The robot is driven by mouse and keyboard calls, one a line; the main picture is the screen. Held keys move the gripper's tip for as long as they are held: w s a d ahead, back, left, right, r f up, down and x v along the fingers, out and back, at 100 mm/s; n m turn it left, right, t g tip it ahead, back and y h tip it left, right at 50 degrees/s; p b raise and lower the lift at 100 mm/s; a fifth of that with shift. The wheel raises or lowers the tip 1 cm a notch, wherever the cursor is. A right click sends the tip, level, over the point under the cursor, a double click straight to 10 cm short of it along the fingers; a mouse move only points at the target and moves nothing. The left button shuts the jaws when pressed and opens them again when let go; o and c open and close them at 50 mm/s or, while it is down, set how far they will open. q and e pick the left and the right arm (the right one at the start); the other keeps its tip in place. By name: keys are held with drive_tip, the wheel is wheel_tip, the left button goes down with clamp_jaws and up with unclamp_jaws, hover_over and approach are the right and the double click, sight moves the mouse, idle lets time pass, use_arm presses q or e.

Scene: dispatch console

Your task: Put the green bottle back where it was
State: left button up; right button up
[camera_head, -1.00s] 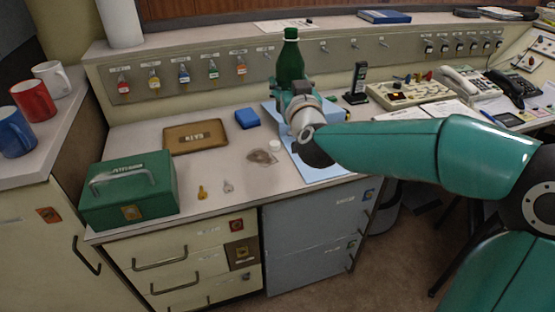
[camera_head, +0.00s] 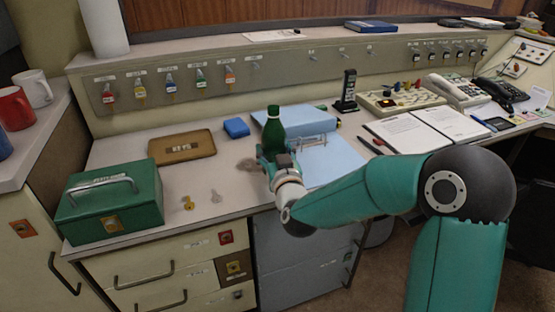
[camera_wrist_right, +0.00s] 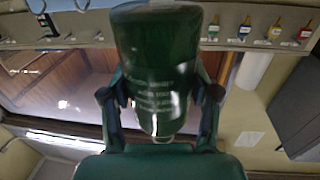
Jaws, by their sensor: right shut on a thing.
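The green bottle (camera_head: 273,132) is upright in my right gripper (camera_head: 277,160), in the middle of the head view. The right gripper is shut on the bottle's lower part, over the front of the desk by the light blue binder (camera_head: 335,160). I cannot tell whether the bottle's base touches the desk. In the right wrist view the bottle (camera_wrist_right: 158,75) sits between the two fingers (camera_wrist_right: 160,100). My left gripper is not in view.
A green cash box (camera_head: 110,205), a brown tray (camera_head: 182,147) and a blue box (camera_head: 236,128) are to the left. Two keys (camera_head: 188,203) lie near the front edge. A black handset (camera_head: 347,92), a switch console (camera_head: 400,101) and open papers (camera_head: 410,132) are to the right.

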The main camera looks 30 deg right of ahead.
drive_tip(key=shift+f, duration=1.15)
drive_tip(key=shift+f, duration=0.1)
drive_tip(key=o, duration=1.3)
